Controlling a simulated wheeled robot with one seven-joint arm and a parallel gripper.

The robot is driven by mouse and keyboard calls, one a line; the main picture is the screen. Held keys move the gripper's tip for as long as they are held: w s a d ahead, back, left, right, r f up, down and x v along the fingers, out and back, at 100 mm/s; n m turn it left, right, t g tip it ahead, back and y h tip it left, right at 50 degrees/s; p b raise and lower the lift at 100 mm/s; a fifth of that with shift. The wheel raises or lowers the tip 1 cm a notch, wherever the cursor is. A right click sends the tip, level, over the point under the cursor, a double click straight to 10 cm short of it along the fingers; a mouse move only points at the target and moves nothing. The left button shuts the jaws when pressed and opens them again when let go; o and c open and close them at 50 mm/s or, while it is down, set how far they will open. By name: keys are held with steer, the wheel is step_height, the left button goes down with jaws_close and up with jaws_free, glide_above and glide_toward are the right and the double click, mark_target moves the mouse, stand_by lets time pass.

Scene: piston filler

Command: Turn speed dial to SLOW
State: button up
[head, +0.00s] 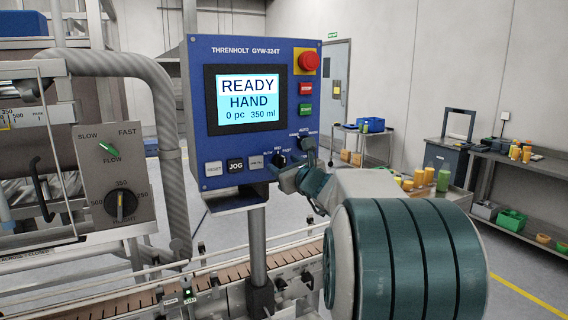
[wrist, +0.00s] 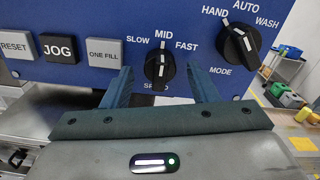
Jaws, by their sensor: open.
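The speed dial (wrist: 160,68) is a round black knob on the blue panel, with SLOW at its left, MID above and FAST at its right. Its white mark points up at MID. It also shows small in the head view (head: 279,158), low on the panel. My gripper (wrist: 160,74) is open, with one dark finger at the left and one at the right of the dial. The dial shows in the gap between the fingertips; I cannot tell whether either finger touches it. In the head view my gripper (head: 289,177) is at the panel's lower right.
The black mode dial (wrist: 238,45) is close to the right finger, its mark toward HAND. The ONE FILL button (wrist: 104,51) is near the left finger. The panel's screen (head: 248,99) reads READY HAND. A red emergency button (head: 309,62) is at the panel's upper right.

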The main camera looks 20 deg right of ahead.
steer(key=shift+w, duration=0.1)
steer(key=c, duration=1)
steer(key=shift+f+b, duration=0.15)
steer(key=shift+b, duration=0.5)
steer(key=shift+n+b, duration=4.3)
steer(key=shift+b, duration=1.6)
steer(key=shift+n, duration=0.3)
